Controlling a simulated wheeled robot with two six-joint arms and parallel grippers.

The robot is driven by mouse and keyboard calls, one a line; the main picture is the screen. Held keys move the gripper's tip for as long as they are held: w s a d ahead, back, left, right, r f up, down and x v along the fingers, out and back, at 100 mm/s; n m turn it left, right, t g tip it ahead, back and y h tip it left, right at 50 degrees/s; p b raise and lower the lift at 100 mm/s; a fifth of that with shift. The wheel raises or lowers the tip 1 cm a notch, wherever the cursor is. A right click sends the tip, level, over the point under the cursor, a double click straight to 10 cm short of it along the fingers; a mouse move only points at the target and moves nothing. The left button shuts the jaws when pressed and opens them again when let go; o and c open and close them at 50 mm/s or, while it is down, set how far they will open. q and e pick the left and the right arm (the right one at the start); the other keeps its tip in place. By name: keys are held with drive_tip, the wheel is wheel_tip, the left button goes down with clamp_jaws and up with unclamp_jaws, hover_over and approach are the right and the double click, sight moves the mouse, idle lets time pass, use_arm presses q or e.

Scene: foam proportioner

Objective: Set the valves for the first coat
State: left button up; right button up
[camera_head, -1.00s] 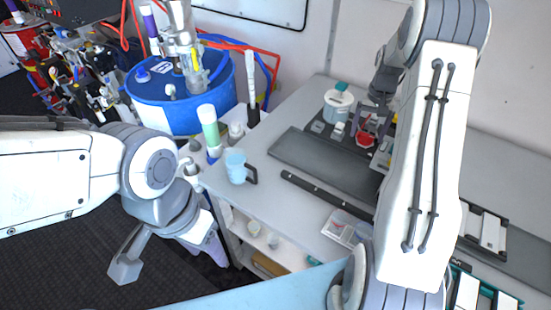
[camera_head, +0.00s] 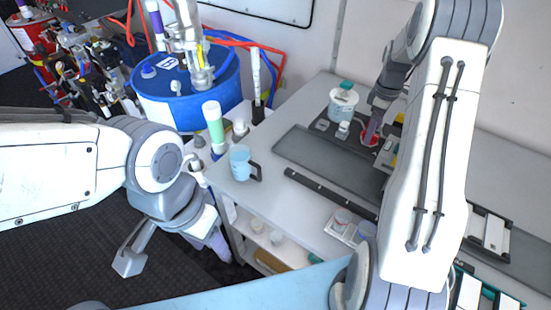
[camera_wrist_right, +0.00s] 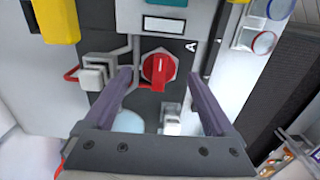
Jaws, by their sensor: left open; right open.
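A red rotary valve knob (camera_wrist_right: 158,68) with a pale pointer mark sits on a dark panel near a letter A. My right gripper (camera_wrist_right: 159,76) is open, with one finger on each side of the knob and gaps visible. In the head view the right gripper (camera_head: 372,128) is over the red knob (camera_head: 367,139), partly hiding it. A white square valve handle (camera_wrist_right: 97,72) is left of the knob, and another white fitting (camera_wrist_right: 172,117) is below it. My left gripper (camera_head: 217,243) is open and empty, low beside the bench.
A clear container with a teal cap (camera_head: 343,101) stands beside the panel. A blue mug (camera_head: 240,161) and green-white bottle (camera_head: 214,125) stand at the bench's left edge. A blue drum (camera_head: 190,90) is behind. A yellow block (camera_wrist_right: 54,20) is near the right gripper.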

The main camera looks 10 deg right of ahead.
wheel_tip(320, 180, up, 9)
drive_tip(key=b, duration=0.2)
drive_tip(key=s+a+b, duration=0.2)
drive_tip(key=a, duration=1.7)
drive_tip(key=s+a+f+b, duration=0.1)
drive_tip(key=s+a+f, duration=0.1)
drive_tip(key=s+a, duration=0.7)
drive_tip(key=shift+a+m+y+b, duration=0.3)
drive_tip(key=shift+a, duration=2)
